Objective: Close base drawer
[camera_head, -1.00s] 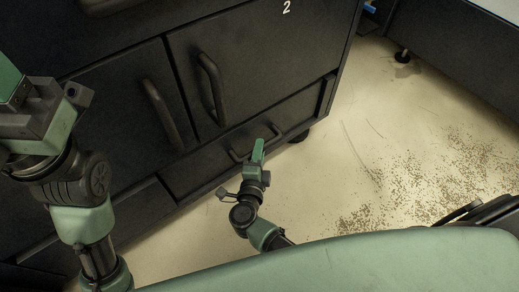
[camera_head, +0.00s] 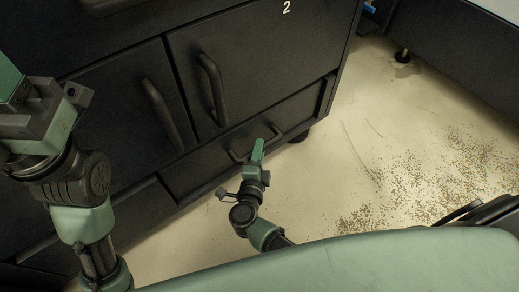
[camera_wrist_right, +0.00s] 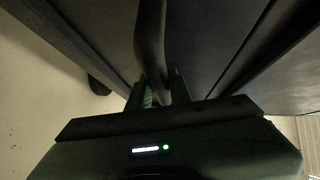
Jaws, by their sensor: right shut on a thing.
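The base drawer (camera_head: 205,162) is the long, low dark front at the bottom of the black cabinet. It looks close to flush with the cabinet; I cannot tell whether a small gap is left. Its bar handle (camera_head: 238,156) runs along the front. My right gripper (camera_head: 258,148) is at the middle of this handle and shut on it. In the right wrist view, the dark handle bar (camera_wrist_right: 150,45) passes between the two green fingers (camera_wrist_right: 161,92). My left gripper (camera_head: 38,110) is at the left, away from the drawer; its fingertips are not clear.
Above the drawer are two cabinet doors, the right one (camera_head: 255,65) and the left one (camera_head: 125,95), each with a curved handle. The pale floor (camera_head: 310,190) is open to the right, with scattered brown grains (camera_head: 440,180). Another dark unit (camera_head: 465,60) stands at the top right.

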